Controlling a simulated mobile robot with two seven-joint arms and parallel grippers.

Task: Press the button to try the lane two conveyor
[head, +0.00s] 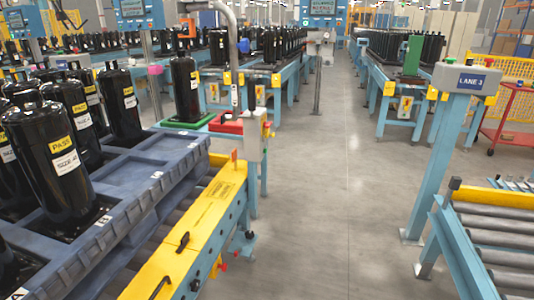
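No sign reading lane two is legible in the head view. A grey control box on a blue post at the right reads "LANE 3" (470,80). On the left, a blue-framed roller conveyor (200,235) with yellow side rails carries a dark blue-grey pallet (130,215) of black compressors (48,155). A pale control box (252,145) stands at that conveyor's far end, with small red and yellow parts on its right side. I cannot tell which button belongs to lane two. Neither of my grippers is in view.
A clear grey floor aisle (320,200) runs down the middle. An empty roller conveyor (495,240) is at the lower right. A red cart (510,115) and yellow mesh fence (515,75) stand behind the lane 3 post. More loaded conveyors line both sides farther back.

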